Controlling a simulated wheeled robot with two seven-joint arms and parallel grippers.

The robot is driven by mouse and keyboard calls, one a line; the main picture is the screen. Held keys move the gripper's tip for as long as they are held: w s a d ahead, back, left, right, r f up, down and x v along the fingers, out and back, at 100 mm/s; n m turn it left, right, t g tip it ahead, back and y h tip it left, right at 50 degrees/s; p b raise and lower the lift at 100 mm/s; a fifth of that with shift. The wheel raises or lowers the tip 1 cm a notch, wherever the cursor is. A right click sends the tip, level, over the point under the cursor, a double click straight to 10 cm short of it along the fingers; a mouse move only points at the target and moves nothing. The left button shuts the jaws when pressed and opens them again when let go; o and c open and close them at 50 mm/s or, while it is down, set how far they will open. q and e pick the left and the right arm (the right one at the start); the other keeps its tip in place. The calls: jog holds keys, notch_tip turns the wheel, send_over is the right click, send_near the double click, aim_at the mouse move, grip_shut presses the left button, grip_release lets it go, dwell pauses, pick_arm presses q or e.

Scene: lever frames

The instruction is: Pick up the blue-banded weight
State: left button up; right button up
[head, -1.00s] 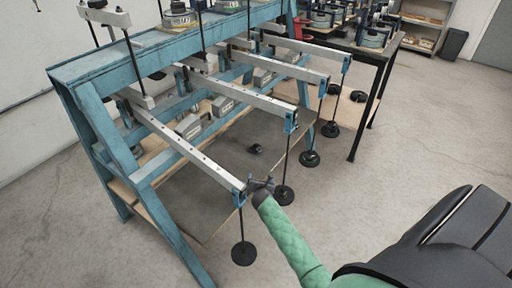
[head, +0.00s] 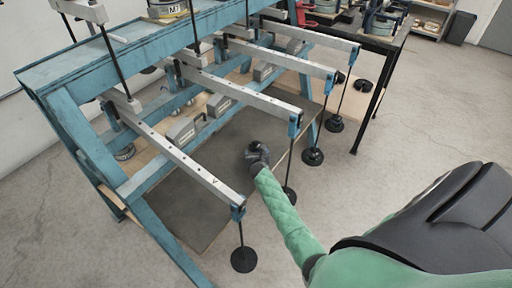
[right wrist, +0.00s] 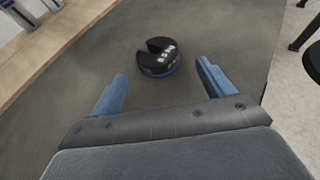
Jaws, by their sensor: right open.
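The blue-banded weight (right wrist: 158,57) is a black slotted disc with a blue band low on its side. It lies flat on the dark grey board in the right wrist view. My right gripper (right wrist: 162,82) is open and empty, its two blue fingers spread apart on the near side of the weight, with the weight ahead and between their lines. In the head view my right gripper (head: 257,153) reaches in over the board between two lever arms and hides the weight. My left gripper is not in view.
The dark board (head: 190,200) lies under the blue lever frame (head: 95,150). Metal lever arms (head: 185,160) stick out on both sides of my right arm, with hanging rods and black discs (head: 244,259) at their ends. A wooden strip (right wrist: 55,50) edges the board.

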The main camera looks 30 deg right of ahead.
aim_at(256, 149)
jog(key=x, duration=0.3)
jog(key=shift+w+a+r, duration=0.1)
jog(key=shift+a, duration=0.05)
jog(key=shift+w+d+f, duration=0.25)
jog(key=shift+w, duration=0.15)
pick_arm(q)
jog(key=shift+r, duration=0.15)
pick_arm(e)
jog(key=shift+c, duration=0.4)
jog(key=c, duration=1.1)
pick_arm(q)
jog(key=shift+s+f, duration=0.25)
pick_arm(e)
jog(key=shift+w, duration=0.1)
jog(key=shift+r, duration=0.1)
